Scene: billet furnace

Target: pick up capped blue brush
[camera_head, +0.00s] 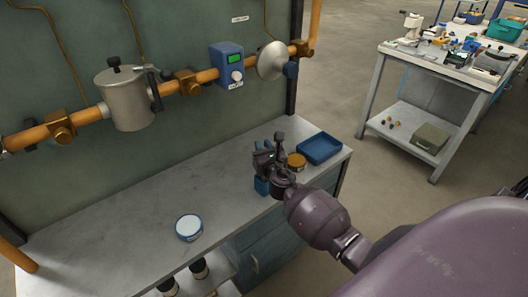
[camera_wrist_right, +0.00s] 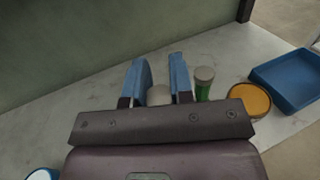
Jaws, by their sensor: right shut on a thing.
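My right gripper (camera_head: 264,160) is at the right part of the grey bench, its arm coming in from the right. In the right wrist view its two blue fingers (camera_wrist_right: 159,82) stand on either side of a pale, rounded top (camera_wrist_right: 159,96), and it is shut on this thing. The thing's lower part is hidden behind the gripper body, so its colour there cannot be told. It fits the grey cap of the capped blue brush. In the head view a small blue shape (camera_head: 262,186) shows just under the gripper. My left gripper is not in view.
A green cylinder with a grey cap (camera_wrist_right: 204,84) stands close beside the right finger. An orange-topped round tin (camera_wrist_right: 250,99) and a blue tray (camera_head: 319,148) are to the right. A white-topped tin (camera_head: 189,228) stands on the left bench (camera_head: 110,235). Pipes run along the wall.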

